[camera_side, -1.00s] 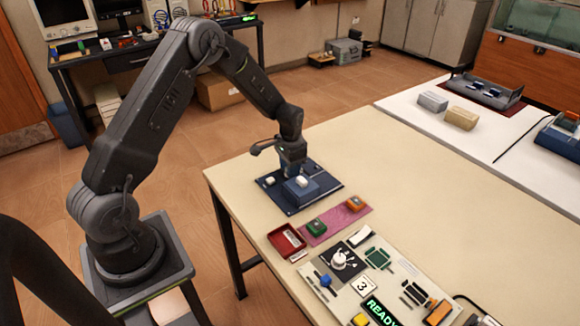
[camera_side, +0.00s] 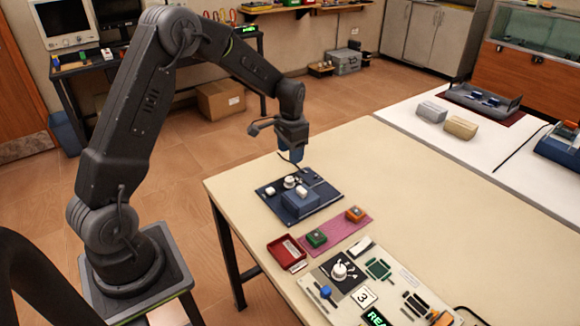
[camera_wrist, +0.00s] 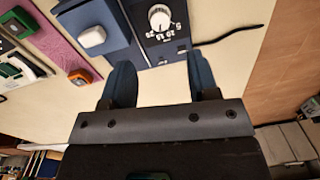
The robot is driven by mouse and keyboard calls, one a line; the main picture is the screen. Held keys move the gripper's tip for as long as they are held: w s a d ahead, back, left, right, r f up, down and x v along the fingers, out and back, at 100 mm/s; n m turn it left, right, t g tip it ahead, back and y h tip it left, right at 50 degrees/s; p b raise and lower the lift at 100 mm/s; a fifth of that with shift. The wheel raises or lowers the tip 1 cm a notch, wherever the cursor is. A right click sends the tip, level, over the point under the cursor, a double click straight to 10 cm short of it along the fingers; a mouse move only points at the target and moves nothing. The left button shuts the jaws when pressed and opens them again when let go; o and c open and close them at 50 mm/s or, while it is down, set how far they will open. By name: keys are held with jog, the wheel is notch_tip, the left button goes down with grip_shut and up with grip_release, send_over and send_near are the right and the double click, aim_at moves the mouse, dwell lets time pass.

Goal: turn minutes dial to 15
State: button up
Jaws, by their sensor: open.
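A white minutes dial (camera_side: 290,181) sits at the back of a dark blue panel (camera_side: 275,207) on the table. In the wrist view the dial (camera_wrist: 159,17) shows near the top edge with white numbers around its lower side; its exact setting is too small to read surely. My gripper (camera_side: 291,158) is above the far edge of the panel, apart from the dial.
A blue box with a white button (camera_side: 302,191) stands beside the dial. Nearby are a pink strip (camera_side: 336,231) with green and orange blocks, a red tray (camera_side: 287,264), and a white board with another dial (camera_side: 339,271).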

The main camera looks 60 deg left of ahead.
jog(key=shift+r, duration=2.1)
jog(key=s+d+r+t, duration=0.3)
jog(key=s+d+r, duration=0.8)
jog(key=s+r, duration=0.15)
jog(key=s+d+r+t, duration=0.1)
jog(key=s+d, duration=0.1)
jog(key=s, duration=0.4)
jog(key=s+d+n+t, duration=0.1)
jog(key=s+d, duration=0.2)
jog(key=s, duration=0.4)
jog(key=shift+r+t, duration=0.3)
jog(key=shift+r, duration=0.1)
